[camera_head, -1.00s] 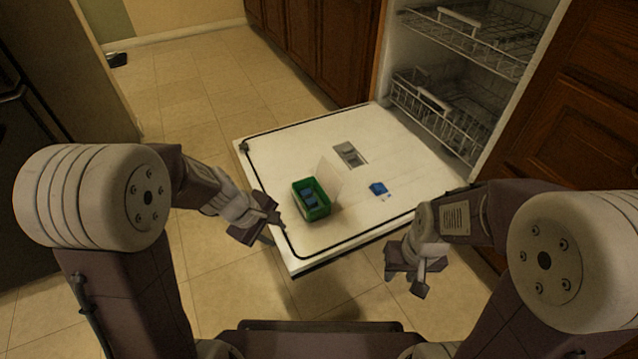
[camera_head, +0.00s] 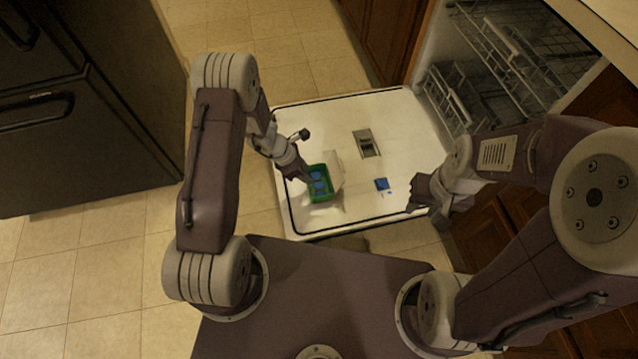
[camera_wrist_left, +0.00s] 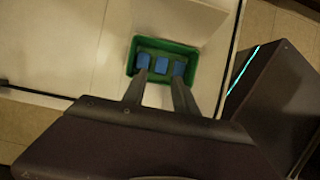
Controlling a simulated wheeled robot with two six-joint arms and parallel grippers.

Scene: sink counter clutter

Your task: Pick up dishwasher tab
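A green open box (camera_head: 322,198) stands on the open dishwasher door, with blue dishwasher tabs (camera_head: 318,182) inside. In the left wrist view, three blue tabs (camera_wrist_left: 162,63) show in the box (camera_wrist_left: 165,42). One more blue tab (camera_head: 382,184) lies loose on the door to the right of the box. My left gripper (camera_head: 304,174) is at the box's left side in the head view. In the left wrist view its two fingers (camera_wrist_left: 159,82) are apart and reach over the near rim, with nothing held. My right gripper (camera_head: 422,197) is near the door's right edge; its fingers are unclear.
The white dishwasher door (camera_head: 300,205) is mostly clear, with a grey dispenser (camera_head: 367,143) set in it. A pale lid (camera_head: 333,160) stands up behind the box. Wire racks (camera_head: 465,100) are in the dishwasher. A dark fridge (camera_head: 95,120) is at left.

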